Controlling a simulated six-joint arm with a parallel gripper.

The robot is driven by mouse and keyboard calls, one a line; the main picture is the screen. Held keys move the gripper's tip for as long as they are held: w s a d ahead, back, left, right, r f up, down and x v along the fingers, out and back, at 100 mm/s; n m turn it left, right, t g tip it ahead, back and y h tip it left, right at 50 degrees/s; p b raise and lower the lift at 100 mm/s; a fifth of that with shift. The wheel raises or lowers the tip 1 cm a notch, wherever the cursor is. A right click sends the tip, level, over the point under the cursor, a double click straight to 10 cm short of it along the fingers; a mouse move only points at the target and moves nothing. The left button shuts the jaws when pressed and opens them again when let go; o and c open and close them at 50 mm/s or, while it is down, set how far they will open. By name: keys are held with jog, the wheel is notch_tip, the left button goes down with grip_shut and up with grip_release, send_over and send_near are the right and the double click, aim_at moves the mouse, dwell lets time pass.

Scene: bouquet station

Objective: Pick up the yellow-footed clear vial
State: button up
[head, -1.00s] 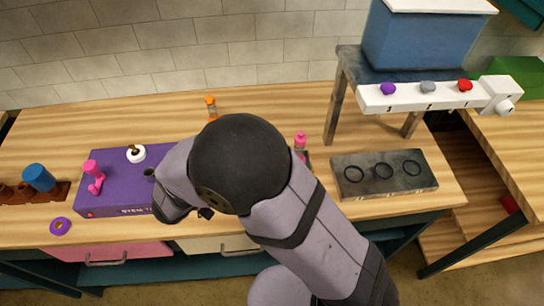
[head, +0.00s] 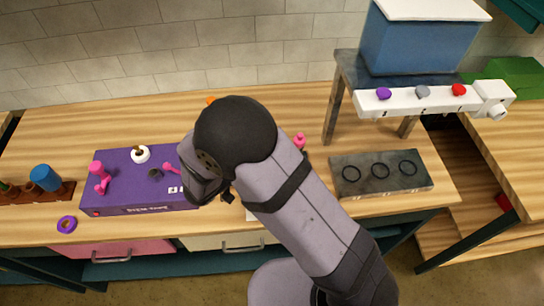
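I cannot make out a yellow-footed clear vial in the head view. My arm covers the middle of the table and may hide it. A small orange-topped item (head: 210,100) shows only its tip behind my arm's dark joint. A pink-topped item (head: 299,141) stands just right of my arm, its lower part hidden. My gripper (head: 228,197) is near the right end of the purple box, mostly hidden by my own wrist. I cannot see whether its fingers are open or hold anything.
The purple box (head: 130,186) carries pink fittings and a white ring (head: 140,154). A brown rack with a blue cylinder (head: 44,177) and a purple ring (head: 67,224) are at left. A grey block with three rings (head: 381,181) and a raised blue bin (head: 420,44) are at right.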

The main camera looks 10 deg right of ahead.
jog(key=shift+c, duration=0.6)
grip_shut()
jog(key=shift+r, duration=0.1)
dwell(0.6)
